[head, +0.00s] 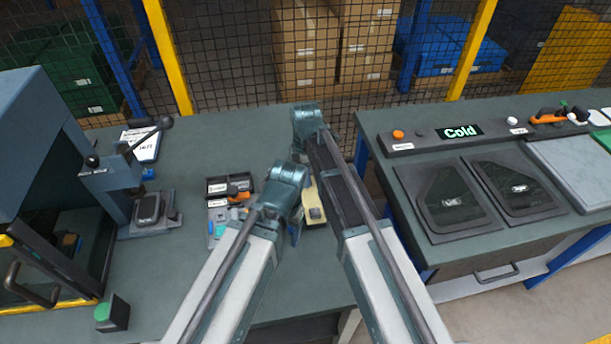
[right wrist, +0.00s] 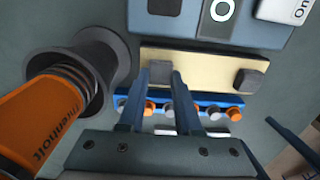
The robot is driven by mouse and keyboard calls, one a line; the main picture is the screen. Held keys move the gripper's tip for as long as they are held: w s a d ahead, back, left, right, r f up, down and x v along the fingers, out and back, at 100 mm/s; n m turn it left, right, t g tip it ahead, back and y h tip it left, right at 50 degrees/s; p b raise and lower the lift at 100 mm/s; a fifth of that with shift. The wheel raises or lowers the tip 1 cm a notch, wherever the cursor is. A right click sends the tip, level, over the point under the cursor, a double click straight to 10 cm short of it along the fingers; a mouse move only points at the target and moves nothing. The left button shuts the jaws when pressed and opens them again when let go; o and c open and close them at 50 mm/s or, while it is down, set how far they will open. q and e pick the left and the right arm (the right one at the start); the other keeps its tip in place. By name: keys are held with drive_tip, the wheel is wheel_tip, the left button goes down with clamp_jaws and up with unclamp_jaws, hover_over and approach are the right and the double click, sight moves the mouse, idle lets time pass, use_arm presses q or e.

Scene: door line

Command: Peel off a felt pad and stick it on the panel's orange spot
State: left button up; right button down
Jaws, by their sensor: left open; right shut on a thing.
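In the right wrist view, a tan strip (right wrist: 205,66) bears dark grey square pads. One pad (right wrist: 162,72) is at my right gripper's fingertips (right wrist: 168,78), which are shut on it; whether it is clear of the strip, I cannot tell. Another pad (right wrist: 249,80) sits at the strip's right end. In the head view, my left gripper (head: 296,232) is open over the left bench, largely hidden by its arm. A tan object (head: 315,212) lies beside it, partly covered by my arms. My right gripper is hidden there. I cannot make out the panel's orange spot.
A small parts tray (head: 217,212) and a lever press (head: 148,208) are on the left bench. Dark door panels (head: 456,205) lie on the right bench, below a "Cold" display (head: 460,132).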

use_arm(q)
drive_tip(key=shift+r+p, duration=0.3)
drive_tip(key=shift+r, duration=0.05)
use_arm(e)
drive_tip(key=shift+r, duration=0.35)
drive_tip(key=shift+r+p, duration=2.9)
use_arm(q)
wheel_tip(320, 180, up, 6)
drive_tip(key=shift+f, duration=0.2)
use_arm(e)
drive_tip(key=shift+f, duration=0.1)
drive_tip(key=c, duration=1.3)
unclamp_jaws()
clamp_jaws()
